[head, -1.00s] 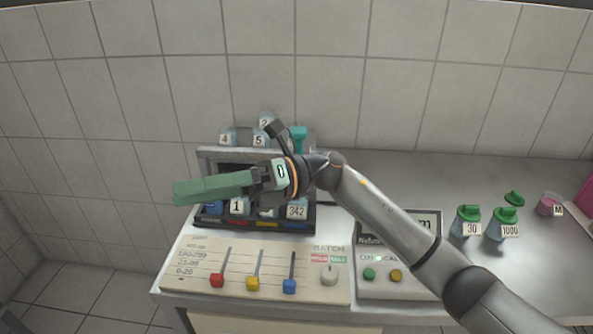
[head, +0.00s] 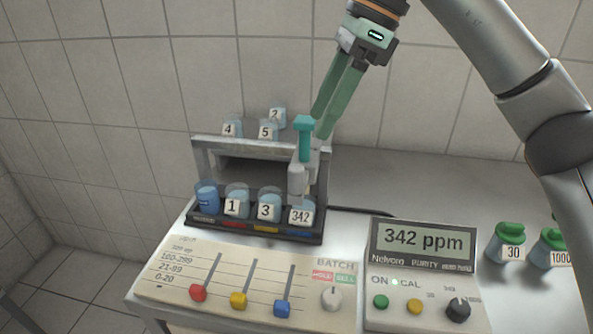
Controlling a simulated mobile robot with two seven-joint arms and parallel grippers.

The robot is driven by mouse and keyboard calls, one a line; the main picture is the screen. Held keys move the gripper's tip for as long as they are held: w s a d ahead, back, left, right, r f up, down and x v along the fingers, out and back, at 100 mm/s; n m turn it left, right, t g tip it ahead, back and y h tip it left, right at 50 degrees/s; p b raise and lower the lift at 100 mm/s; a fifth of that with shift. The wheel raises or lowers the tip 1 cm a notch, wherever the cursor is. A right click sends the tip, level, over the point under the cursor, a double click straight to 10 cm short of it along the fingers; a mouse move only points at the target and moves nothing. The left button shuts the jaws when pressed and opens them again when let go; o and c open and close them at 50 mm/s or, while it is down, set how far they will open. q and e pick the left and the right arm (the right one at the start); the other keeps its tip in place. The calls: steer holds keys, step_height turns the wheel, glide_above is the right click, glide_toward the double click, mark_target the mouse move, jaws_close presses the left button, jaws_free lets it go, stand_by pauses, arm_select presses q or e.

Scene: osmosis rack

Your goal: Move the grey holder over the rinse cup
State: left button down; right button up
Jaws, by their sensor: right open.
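My right gripper (head: 321,122) reaches down from the upper right. Its green fingers are open, with the tips beside or around the teal handle; I cannot tell whether they touch it. My left gripper is not in view.
Cups 1 (head: 237,204) and 3 (head: 270,206) stand between. Cups 4, 5 and 2 are on the rack's top shelf. A slider panel (head: 185,268) and a meter (head: 424,243) reading 342 ppm are in front. Green-capped bottles (head: 508,240) stand at right.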

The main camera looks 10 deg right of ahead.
mark_target(297, 167)
steer(key=b+x, duration=0.1)
steer(key=x, duration=0.9)
steer(key=shift+a+f, duration=0.2)
steer(key=shift+f, duration=0.15)
jaws_close()
stand_by(0.8)
